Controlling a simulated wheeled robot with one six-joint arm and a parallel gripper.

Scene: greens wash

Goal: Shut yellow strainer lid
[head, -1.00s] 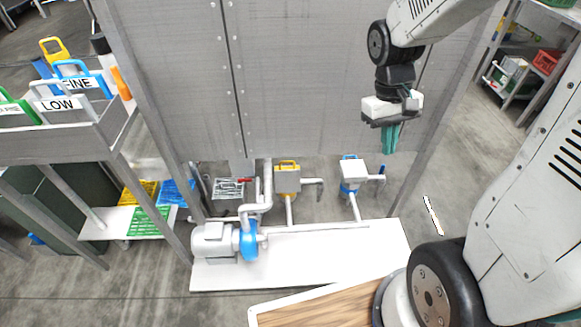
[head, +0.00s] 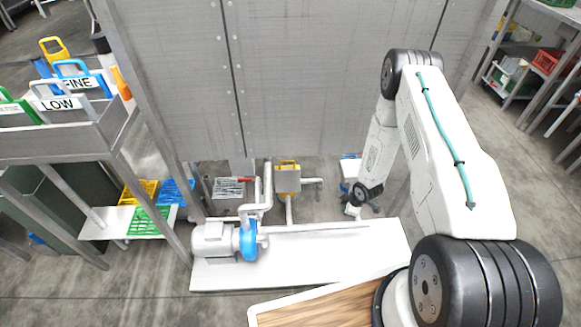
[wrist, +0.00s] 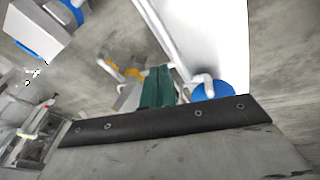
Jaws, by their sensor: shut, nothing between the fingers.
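My gripper (wrist: 157,87) has teal fingers, shut and empty. In the head view it is low, to the right of the yellow strainer and in front of the blue one, with its fingertips hidden. I see no contact with the yellow strainer.
The blue strainer (head: 348,165) stands on the right, partly behind my arm. A blue-fronted pump (head: 248,241) and grey pipes sit on the white base plate (head: 320,262). A tall grey panel (head: 290,80) rises behind. A shelf with coloured baskets (head: 150,221) is left.

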